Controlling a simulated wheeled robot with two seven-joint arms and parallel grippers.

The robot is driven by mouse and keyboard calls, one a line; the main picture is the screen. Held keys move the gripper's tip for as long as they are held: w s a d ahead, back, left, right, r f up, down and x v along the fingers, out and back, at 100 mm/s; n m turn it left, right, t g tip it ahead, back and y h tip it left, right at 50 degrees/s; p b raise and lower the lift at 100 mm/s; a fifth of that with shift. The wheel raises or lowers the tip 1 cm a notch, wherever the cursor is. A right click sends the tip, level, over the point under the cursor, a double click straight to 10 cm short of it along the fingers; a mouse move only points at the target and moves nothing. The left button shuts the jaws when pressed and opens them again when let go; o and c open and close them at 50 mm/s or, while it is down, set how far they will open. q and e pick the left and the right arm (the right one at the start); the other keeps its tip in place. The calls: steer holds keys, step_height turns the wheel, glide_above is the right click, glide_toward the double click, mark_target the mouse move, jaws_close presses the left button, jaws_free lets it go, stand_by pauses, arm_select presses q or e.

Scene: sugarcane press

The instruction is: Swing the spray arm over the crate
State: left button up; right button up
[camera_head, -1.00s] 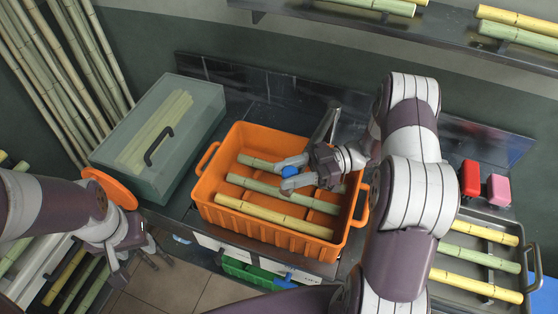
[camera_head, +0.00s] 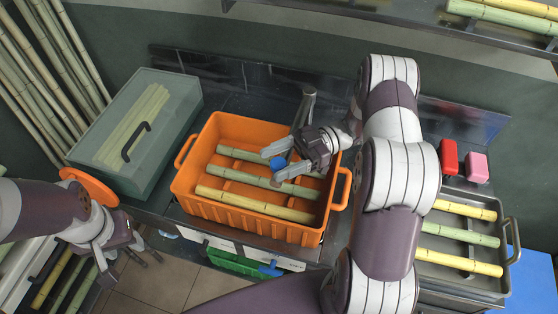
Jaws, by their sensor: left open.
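The orange crate (camera_head: 255,222) stands on the counter with several cane pieces lying in it. A grey metal post (camera_head: 305,106) rises behind the crate's right part, and the spray arm's link to it is mostly hidden by my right gripper. A blue end piece (camera_head: 278,163), seemingly of the spray arm, appears over the crate. My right gripper (camera_head: 280,162) has its fingers on both sides of this blue piece and seems closed on it, above the cane. My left gripper (camera_head: 133,264) is open and empty, low in front of the counter, left of the crate.
A lidded grey-green box (camera_head: 150,165) stands left of the crate. A metal tray (camera_head: 480,280) with cane pieces lies at right. Red (camera_head: 449,157) and pink (camera_head: 477,167) blocks sit behind it. A green bin (camera_head: 232,262) is below the crate.

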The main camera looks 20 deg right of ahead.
steer(key=shift+f, duration=0.15)
steer(key=shift+d+f, duration=0.1)
steer(key=shift+d, duration=0.2)
steer(key=w+d+b, duration=0.1)
steer(key=d+b, duration=0.1)
steer(key=d, duration=1)
steer(key=shift+w+r+b, duration=0.2)
steer(key=shift+b, duration=0.1)
steer(key=shift+f, duration=0.1)
